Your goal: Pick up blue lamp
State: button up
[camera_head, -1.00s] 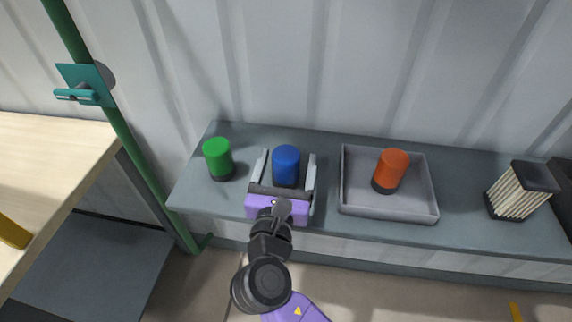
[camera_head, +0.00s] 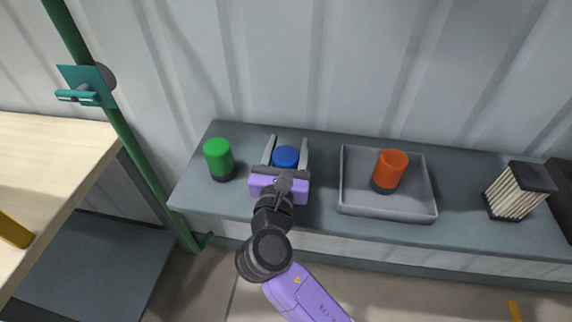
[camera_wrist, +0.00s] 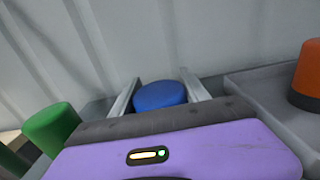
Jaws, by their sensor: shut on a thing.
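The blue lamp (camera_head: 286,156) stands on the grey bench, left of the tray. My gripper (camera_head: 286,150) has one finger on each side of it and is shut on it. The gripper's purple body hides the lower part of the lamp. In the wrist view the lamp's round blue top (camera_wrist: 160,95) shows between the two grey fingers (camera_wrist: 160,98).
A green lamp (camera_head: 218,157) stands close to the left of my gripper. To the right, a grey tray (camera_head: 345,205) holds an orange-red lamp (camera_head: 390,168). A ribbed black-and-cream lamp (camera_head: 518,195) stands at the far right. A corrugated wall (camera_head: 330,70) rises behind the bench.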

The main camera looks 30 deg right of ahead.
notch_tip(320, 180, up, 20)
jog(key=p, duration=0.2)
dwell(0.4)
dwell(1.0)
